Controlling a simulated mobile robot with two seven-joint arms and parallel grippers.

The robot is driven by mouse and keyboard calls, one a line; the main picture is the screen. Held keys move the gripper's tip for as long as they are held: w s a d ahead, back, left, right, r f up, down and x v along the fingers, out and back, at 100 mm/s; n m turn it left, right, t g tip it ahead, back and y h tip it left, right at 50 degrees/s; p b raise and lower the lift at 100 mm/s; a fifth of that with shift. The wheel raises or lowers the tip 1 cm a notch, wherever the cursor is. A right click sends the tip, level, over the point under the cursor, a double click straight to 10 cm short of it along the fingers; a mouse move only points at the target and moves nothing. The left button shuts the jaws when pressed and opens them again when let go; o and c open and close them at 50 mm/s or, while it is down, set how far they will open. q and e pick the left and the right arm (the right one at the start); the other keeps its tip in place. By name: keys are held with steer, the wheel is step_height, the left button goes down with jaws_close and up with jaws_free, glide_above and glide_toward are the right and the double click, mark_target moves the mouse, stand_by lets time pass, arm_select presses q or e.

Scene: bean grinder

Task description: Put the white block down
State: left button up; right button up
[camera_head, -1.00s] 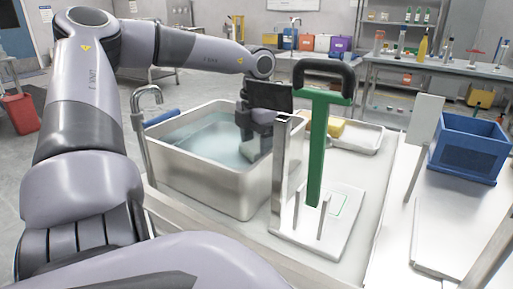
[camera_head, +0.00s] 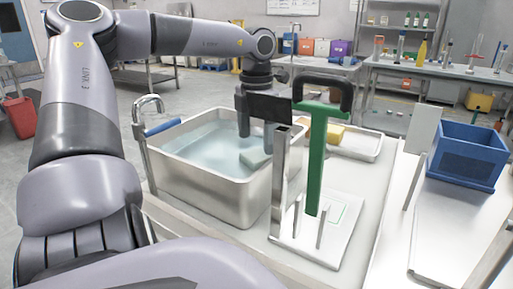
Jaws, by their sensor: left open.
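The white block (camera_head: 254,159) looks pale grey-green and lies in the water at the right end of the metal basin (camera_head: 215,195). My left gripper (camera_head: 256,144) is open just above the block, with its fingers pointing down and nothing between them. The block appears apart from the fingers. Part of the block's right side is close behind the metal post. My right gripper is not in view.
A green lever with a black handle (camera_head: 316,160) and a metal post (camera_head: 280,180) stand on a white plate right of the basin. A blue crate (camera_head: 467,155) is at right. A tap (camera_head: 146,150) stands at the basin's left.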

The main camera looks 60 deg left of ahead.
mark_target(256, 160)
arm_select(q)
step_height(256, 160, up, 7)
steer(key=p, duration=0.1)
steer(key=shift+f, duration=0.15)
stand_by(0.5)
